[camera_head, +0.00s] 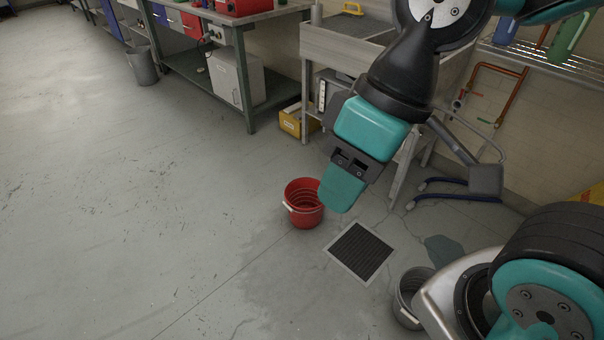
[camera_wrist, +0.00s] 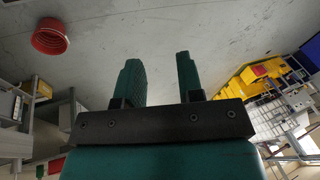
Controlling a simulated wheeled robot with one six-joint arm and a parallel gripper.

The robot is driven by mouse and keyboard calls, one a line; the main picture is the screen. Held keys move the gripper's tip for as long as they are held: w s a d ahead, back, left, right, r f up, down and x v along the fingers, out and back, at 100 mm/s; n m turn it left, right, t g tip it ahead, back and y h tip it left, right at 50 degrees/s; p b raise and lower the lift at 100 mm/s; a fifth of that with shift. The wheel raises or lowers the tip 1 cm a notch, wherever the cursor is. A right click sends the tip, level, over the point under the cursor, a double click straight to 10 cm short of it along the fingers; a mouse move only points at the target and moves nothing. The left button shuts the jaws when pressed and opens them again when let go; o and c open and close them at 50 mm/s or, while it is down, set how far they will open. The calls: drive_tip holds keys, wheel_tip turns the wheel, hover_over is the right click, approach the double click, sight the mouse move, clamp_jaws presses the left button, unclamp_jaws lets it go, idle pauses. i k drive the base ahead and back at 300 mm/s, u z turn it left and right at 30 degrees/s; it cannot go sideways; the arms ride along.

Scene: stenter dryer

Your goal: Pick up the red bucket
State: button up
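The red bucket (camera_head: 302,203) stands upright on the grey floor in the middle of the head view, with a pale handle hanging at its side. It looks empty. In the wrist view the red bucket (camera_wrist: 50,37) is at the upper left, off to one side of the fingers. My gripper (camera_head: 343,190) points downward in the head view and overlaps the bucket's right edge in the picture, apart from it as the wrist view shows. In the wrist view my gripper (camera_wrist: 160,72) has its two teal fingers spread, with only bare floor between them.
A floor drain grate (camera_head: 361,252) lies right of the bucket. A grey bucket (camera_head: 411,297) stands near my base. A yellow box (camera_head: 298,121) and a sink unit (camera_head: 345,45) stand behind. A grey bin (camera_head: 142,67) is at the far left. The floor left of the bucket is clear.

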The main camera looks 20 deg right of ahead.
sight(301, 194)
drive_tip(key=z, duration=0.2)
drive_tip(key=i, duration=1.5)
drive_tip(key=z, duration=0.15)
